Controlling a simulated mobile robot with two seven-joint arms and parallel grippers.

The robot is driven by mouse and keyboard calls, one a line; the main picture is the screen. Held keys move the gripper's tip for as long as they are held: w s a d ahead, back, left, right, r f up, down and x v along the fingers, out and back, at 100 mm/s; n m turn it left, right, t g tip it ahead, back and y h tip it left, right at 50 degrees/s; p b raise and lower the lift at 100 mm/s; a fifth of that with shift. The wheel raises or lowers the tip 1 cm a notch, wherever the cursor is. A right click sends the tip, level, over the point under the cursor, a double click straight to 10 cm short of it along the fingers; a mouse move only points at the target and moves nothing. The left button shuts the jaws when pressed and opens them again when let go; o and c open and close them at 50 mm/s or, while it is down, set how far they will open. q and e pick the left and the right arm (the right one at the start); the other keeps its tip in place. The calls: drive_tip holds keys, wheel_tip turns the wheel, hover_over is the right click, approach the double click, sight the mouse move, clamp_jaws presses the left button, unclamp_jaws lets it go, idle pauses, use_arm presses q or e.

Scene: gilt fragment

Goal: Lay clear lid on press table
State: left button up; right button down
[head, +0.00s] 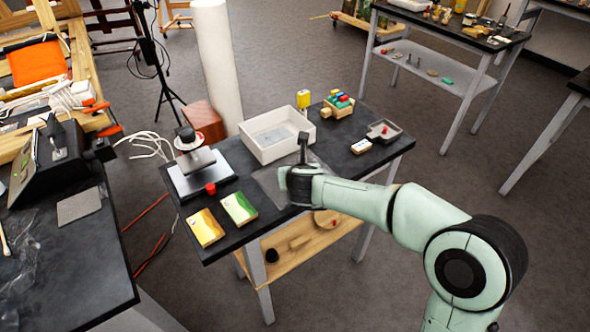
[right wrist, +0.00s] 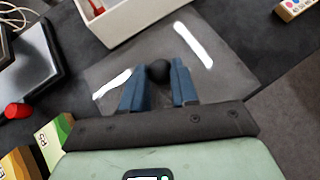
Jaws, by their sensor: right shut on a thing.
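The clear lid (head: 268,183) is a see-through sheet over the dark top of the press table (head: 237,243), in front of the white box. In the right wrist view the lid (right wrist: 115,68) shows bright reflections and a dark round knob (right wrist: 158,71). My right gripper (head: 301,172) is over the lid. In the right wrist view its blue fingers (right wrist: 159,85) are shut on the knob. The lid looks flat and close to the tabletop; I cannot tell whether it touches. My left gripper is not in view.
The white open box (head: 262,152) stands just behind the lid. A small press (head: 198,170) and red knob (head: 210,188) are left. Yellow (head: 205,228) and green (head: 239,208) packs lie front left. A wooden block tray (head: 338,106) and grey tray (head: 383,131) are right.

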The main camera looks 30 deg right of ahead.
drive_tip(key=shift+f+b, duration=0.35)
drive_tip(key=shift+f, duration=0.05)
drive_tip(key=c, duration=0.8)
unclamp_jaws()
drive_tip(key=p+v, duration=0.2)
drive_tip(key=v, duration=1.1)
drive_tip(key=shift+s+a+p, duration=0.1)
drive_tip(key=shift+s+p, duration=0.05)
drive_tip(key=shift+p, duration=0.2)
